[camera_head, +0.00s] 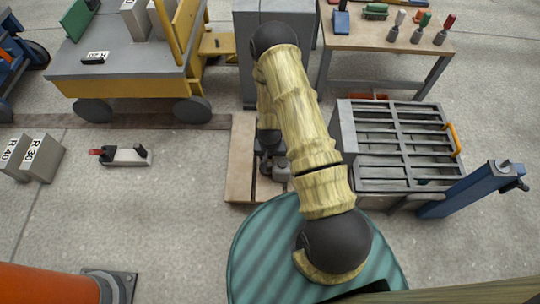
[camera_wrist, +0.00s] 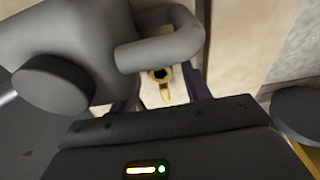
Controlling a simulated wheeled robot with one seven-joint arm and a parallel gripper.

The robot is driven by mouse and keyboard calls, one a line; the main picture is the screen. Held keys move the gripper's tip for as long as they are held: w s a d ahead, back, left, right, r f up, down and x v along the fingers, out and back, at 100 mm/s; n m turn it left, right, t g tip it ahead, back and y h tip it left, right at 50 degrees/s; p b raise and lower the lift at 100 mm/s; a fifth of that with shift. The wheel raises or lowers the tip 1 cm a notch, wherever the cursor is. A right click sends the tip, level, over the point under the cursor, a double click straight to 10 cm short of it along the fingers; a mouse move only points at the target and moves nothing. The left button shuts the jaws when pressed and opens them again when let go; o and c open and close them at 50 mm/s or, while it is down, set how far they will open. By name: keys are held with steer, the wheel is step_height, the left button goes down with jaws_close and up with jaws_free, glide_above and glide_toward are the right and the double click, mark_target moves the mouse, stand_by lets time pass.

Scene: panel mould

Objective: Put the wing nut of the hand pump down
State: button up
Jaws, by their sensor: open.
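The brass wing nut (camera_wrist: 161,76) shows in the wrist view, between the two dark fingers of my gripper (camera_wrist: 163,90). The fingers are apart, with a gap on both sides of the nut. I cannot tell whether the nut touches the pale surface below. The grey hand pump (camera_wrist: 75,45), with a rounded bar and a knob, fills the upper left and covers part of the left finger. In the head view my arm hides the wing nut and most of the pump; grey parts (camera_head: 281,172) show on the wooden board.
The wooden board (camera_head: 241,165) lies beside a slatted grey mould (camera_head: 390,145) with a blue post (camera_head: 470,190). A yellow cart (camera_head: 130,80) and a tool table (camera_head: 385,35) stand behind. Grey blocks (camera_head: 38,157) and a small device (camera_head: 125,155) lie left; floor between is clear.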

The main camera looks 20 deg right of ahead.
step_height(320, 180, up, 12)
steer(key=s+p, duration=0.1)
steer(key=p, duration=0.5)
steer(key=shift+s+a+f+p, duration=0.25)
steer(key=shift+s+a+p, duration=0.05)
steer(key=shift+s+p, duration=0.05)
step_height(320, 180, up, 18)
steer(key=r+n, duration=0.1)
steer(key=n, duration=0.1)
glide_above(270, 160)
steer(key=s+r+n, duration=0.1)
steer(key=s+r, duration=0.9)
steer(key=r, duration=0.4)
steer(key=shift+s+n+t+y, duration=0.3)
steer(key=shift+s+t, duration=0.05)
steer(key=shift+t, duration=0.05)
steer(key=shift+r, duration=0.1)
steer(key=w+p+v, duration=0.3)
steer(key=p+v, duration=1.2)
steer(key=p, duration=0.1)
steer(key=w+r+p+v, duration=0.1)
steer(key=w+p+v, duration=0.3)
steer(key=p+v, duration=1.2)
steer(key=w+r+p+v, duration=0.1)
steer(key=w+p+v, duration=0.2)
steer(key=p+v, duration=1.3)
steer(key=shift+w+r+p, duration=0.35)
steer(key=shift+r+p, duration=0.05)
